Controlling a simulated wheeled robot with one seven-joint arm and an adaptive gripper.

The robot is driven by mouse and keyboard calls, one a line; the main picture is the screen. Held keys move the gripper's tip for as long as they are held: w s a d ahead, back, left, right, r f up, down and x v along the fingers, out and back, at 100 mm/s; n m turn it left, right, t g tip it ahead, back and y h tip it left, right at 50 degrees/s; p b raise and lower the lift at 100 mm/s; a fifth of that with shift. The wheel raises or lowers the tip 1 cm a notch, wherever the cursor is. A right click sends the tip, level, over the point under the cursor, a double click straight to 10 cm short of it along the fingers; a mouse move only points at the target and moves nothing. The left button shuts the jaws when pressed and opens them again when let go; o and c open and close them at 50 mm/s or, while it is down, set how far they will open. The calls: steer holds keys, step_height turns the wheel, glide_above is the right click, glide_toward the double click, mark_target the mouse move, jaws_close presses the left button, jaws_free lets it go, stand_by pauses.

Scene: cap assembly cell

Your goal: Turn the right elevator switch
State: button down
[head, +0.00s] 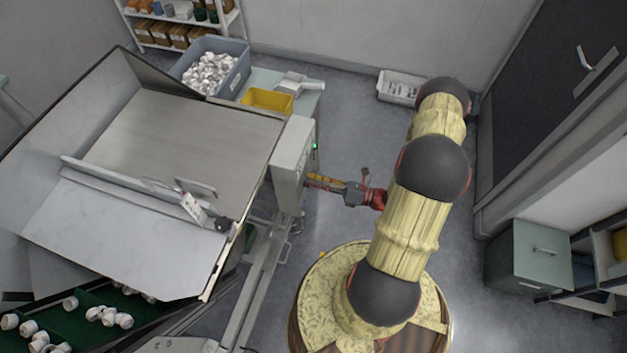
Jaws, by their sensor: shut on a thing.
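My gripper (312,183) reaches left from my arm to the right-hand face of the grey control box (291,152), beside the large metal hopper. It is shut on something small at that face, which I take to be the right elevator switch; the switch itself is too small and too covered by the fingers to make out. A small green light (315,146) glows on the same face, above the gripper. Which way the switch is turned cannot be seen.
The metal hopper (180,130) fills the left. White caps (110,317) lie on a green belt at lower left. A yellow bin (267,101) and a grey bin (240,75) of white parts stand behind. Floor (350,130) is clear behind my gripper. A green cabinet (528,258) stands right.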

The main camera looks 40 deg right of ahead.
stand_by(0.4)
steer(key=c, duration=1.7)
jaws_free()
steer(key=v, duration=1.2)
